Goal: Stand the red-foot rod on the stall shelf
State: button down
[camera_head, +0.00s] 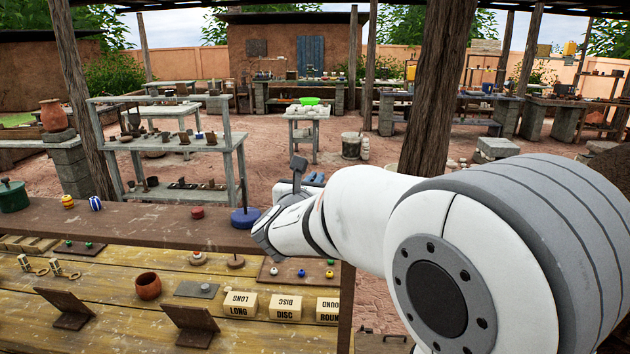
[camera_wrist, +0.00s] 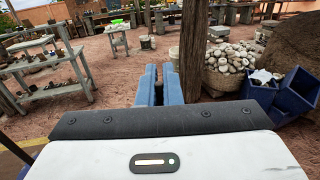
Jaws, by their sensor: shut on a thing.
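My gripper (camera_wrist: 161,88) has blue fingers that point away from me, over open ground. They are shut on a narrow dark thing, mostly hidden between them; I see no red foot on it, so I cannot tell whether it is the red-foot rod. In the head view the fingers (camera_head: 315,178) show small behind my arm. A grey two-level stall shelf (camera_head: 165,145) stands at left, with small dark pieces on both levels; the wrist view shows a similar stand (camera_wrist: 45,93).
The brown ledge (camera_head: 130,222) also bears a small red piece (camera_head: 197,212) and a green pot (camera_head: 13,196). Below lie labelled blocks (camera_head: 240,303) and a clay cup (camera_head: 148,286). A wooden post (camera_wrist: 193,50) and blue bins (camera_wrist: 290,92) stand at right.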

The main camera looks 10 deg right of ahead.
jog(key=shift+f, duration=0.1)
jog(key=c, duration=2)
grip_release()
jog(key=shift+c, duration=0.2)
jog(key=o, duration=0.4)
jog(key=shift+o, duration=0.2)
